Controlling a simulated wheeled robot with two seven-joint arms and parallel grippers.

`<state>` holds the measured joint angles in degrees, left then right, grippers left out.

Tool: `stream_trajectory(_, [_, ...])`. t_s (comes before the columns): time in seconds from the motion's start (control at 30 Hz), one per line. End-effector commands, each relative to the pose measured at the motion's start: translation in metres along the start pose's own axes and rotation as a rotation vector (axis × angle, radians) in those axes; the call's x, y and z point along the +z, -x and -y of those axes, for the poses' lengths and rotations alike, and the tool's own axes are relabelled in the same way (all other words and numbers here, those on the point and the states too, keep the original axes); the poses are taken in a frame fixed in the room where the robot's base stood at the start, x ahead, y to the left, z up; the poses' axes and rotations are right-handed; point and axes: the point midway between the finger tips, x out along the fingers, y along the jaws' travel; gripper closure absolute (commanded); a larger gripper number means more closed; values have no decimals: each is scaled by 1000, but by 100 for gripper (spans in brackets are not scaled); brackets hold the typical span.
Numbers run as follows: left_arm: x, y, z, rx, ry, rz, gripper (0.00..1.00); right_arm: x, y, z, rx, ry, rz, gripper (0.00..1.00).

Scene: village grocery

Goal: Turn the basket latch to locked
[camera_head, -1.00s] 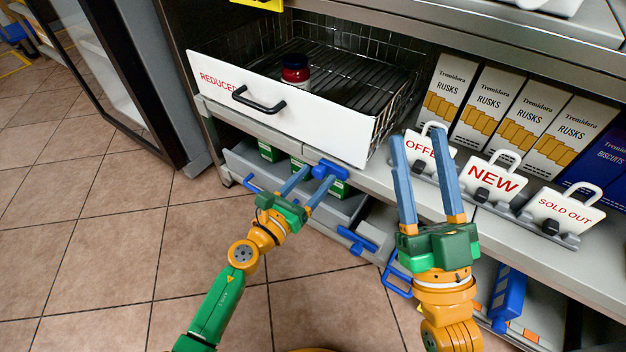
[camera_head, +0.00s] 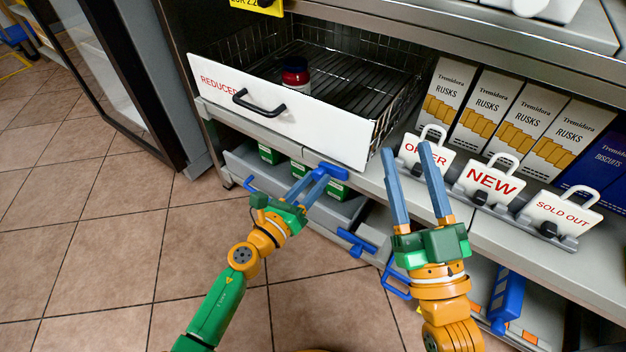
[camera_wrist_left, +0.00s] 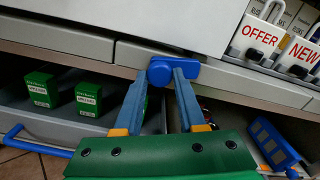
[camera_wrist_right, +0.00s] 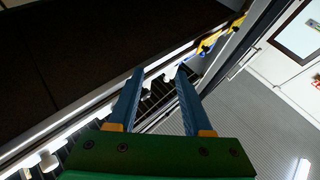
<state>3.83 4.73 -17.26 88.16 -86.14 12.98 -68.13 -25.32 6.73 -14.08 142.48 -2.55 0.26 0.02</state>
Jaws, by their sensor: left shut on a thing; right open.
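A blue latch (camera_head: 336,169) sits on the grey shelf edge above a lower grey basket, below the white drawer front. In the left wrist view the latch (camera_wrist_left: 160,71) shows a round hub at left and a short arm reaching right. My left gripper (camera_head: 324,173) is shut on the latch, its fingertips at the latch's arm in the left wrist view (camera_wrist_left: 172,72). The fingers partly hide the latch in the head view. My right gripper (camera_head: 405,147) is open and empty, raised in front of the shelf by the OFFER sign.
The white REDUCED drawer (camera_head: 310,128) stands open above, holding a dark red jar (camera_head: 295,74). Green boxes (camera_head: 268,154) stand in the lower basket. Sign holders (camera_head: 490,182) and rusk boxes (camera_head: 495,110) line the shelf at right. Another blue latch (camera_head: 357,241) is lower down. Floor at left is clear.

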Motion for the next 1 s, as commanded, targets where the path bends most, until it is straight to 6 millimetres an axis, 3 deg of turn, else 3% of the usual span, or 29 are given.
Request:
stream_trajectory(0.27, [1,0,1,1,254,-2,100,43,5,-5,13,0,237,50])
stream_trajectory(0.57, [1,0,1,1,541,-2,100,89,26,-10,27,-5,504,50])
stream_trajectory(1.0, [1,0,2,2,957,-2,100,149,89,-16,48,-19,952,50])
